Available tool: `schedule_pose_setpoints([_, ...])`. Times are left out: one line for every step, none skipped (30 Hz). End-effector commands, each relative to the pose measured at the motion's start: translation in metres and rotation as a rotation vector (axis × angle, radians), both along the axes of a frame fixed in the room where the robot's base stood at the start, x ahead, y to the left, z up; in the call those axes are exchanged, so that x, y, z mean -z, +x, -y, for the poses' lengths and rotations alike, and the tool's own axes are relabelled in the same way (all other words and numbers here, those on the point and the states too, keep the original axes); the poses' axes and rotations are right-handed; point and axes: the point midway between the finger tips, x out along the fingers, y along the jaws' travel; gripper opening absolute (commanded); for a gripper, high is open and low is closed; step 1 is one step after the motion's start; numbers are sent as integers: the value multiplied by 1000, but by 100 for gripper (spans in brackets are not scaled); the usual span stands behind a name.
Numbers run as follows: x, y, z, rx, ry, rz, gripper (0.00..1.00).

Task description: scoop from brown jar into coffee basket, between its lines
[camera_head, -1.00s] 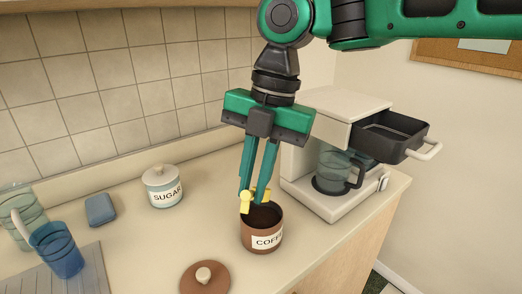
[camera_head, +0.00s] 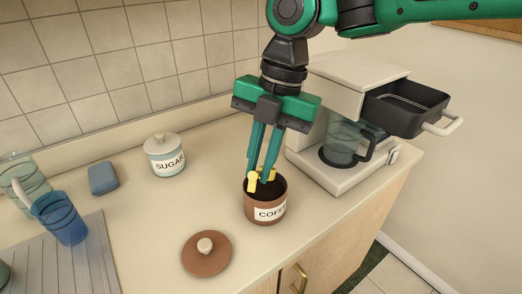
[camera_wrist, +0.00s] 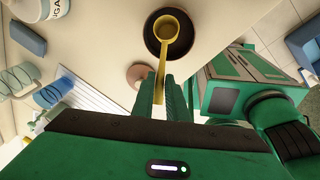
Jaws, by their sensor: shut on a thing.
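The brown jar (camera_head: 265,212), labelled COFFEE, stands open on the counter with dark grounds inside. My gripper (camera_head: 262,172) is shut on a yellow scoop (camera_head: 253,182) and points down at the jar's mouth. In the wrist view the scoop (camera_wrist: 168,30) shows its bowl over the dark opening of the jar (camera_wrist: 187,36); whether the bowl holds grounds is hard to tell. The coffee basket (camera_head: 402,104) is a dark, square drawer with a white handle, pulled out of the white coffee maker (camera_head: 345,85). Its inner lines are not visible.
The jar's brown lid (camera_head: 206,254) lies in front of the jar. A glass carafe (camera_head: 343,145) sits in the coffee maker, below the basket.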

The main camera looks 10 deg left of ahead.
Motion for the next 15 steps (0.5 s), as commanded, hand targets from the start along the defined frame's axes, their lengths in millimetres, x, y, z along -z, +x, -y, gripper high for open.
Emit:
schedule_pose_setpoints([4, 0, 0, 0, -1, 0, 0])
schedule_pose_setpoints([6, 0, 0, 0, -1, 0, 0])
schedule_pose_setpoints([9, 1, 0, 0, -1, 0, 0])
schedule_pose_setpoints([11, 1, 0, 0, -1, 0, 0])
schedule_pose_setpoints([13, 1, 0, 0, -1, 0, 0])
schedule_pose_setpoints([16, 1, 0, 0, -2, 0, 0])
schedule_pose_setpoints([18, 2, 0, 0, -2, 0, 0])
schedule_pose_setpoints([20, 2, 0, 0, -1, -1, 0])
schedule_pose_setpoints([23, 2, 0, 0, 0, 0, 0])
schedule_pose_setpoints([25, 3, 0, 0, 0, 0, 0])
schedule_pose_setpoints([27, 3, 0, 0, 0, 0, 0])
schedule_pose_setpoints([30, 3, 1, 0, -1, 0, 0])
schedule_pose_setpoints([33, 4, 1, 0, -1, 0, 0])
schedule_pose_setpoints([35, 4, 1, 1, -1, 0, 0])
schedule_pose_setpoints([37, 4, 1, 1, 0, 1, 0])
